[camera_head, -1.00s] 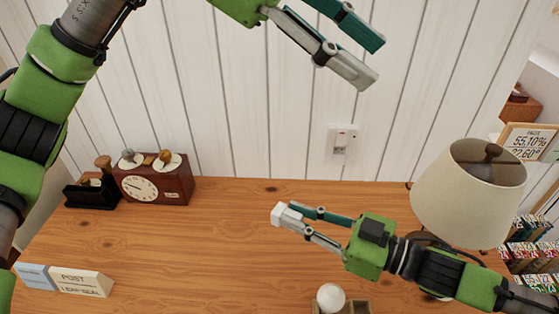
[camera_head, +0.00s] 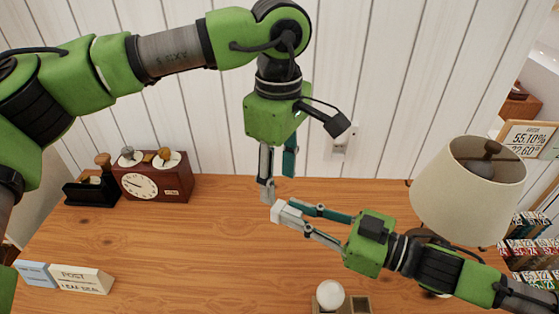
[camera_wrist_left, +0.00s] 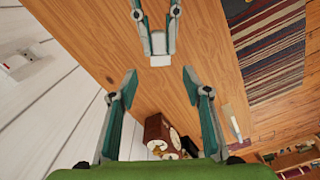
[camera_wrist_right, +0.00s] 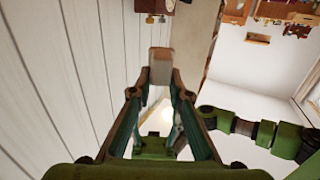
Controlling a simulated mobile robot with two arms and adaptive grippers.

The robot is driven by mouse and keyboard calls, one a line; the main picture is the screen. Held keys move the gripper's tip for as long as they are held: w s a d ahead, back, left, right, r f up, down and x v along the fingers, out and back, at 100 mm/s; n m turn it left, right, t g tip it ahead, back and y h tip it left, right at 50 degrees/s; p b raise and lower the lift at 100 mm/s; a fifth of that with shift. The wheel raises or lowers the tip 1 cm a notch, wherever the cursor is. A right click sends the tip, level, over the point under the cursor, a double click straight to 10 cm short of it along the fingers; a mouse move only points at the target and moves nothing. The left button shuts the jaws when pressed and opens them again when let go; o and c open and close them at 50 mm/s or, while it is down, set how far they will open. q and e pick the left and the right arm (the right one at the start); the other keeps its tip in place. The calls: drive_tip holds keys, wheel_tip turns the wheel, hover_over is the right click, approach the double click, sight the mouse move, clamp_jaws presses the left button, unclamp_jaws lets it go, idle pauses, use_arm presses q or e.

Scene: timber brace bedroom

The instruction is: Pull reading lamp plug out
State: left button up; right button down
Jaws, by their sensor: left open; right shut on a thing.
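A small white block that looks like the plug (camera_head: 287,213) is held by my right gripper (camera_head: 298,219), above the desk and away from the wall. The block also shows between the fingertips in the right wrist view (camera_wrist_right: 160,66) and in the left wrist view (camera_wrist_left: 160,60). The wall socket (camera_head: 343,140) is on the white plank wall, partly covered by my left gripper's finger link. My left gripper (camera_head: 276,182) points down, open and empty, just above and left of the plug. The reading lamp (camera_head: 468,190) stands at the right of the desk. No cord shows on the plug.
The wooden desk (camera_head: 200,240) is clear in the middle. A red-brown clock box (camera_head: 155,184) and a black holder (camera_head: 92,190) stand at the back left. Small sign blocks (camera_head: 82,279) lie at the front left. A white ball (camera_head: 330,295) sits in a tray at the front.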

sight(279, 205)
use_arm(q)
wheel_tip(279, 205, down, 8)
drive_tip(key=shift+f, duration=0.1)
idle(0.4)
drive_tip(key=c, duration=1.2)
use_arm(e)
drive_tip(key=c, duration=1.8)
unclamp_jaws()
drive_tip(key=shift+d, duration=0.15)
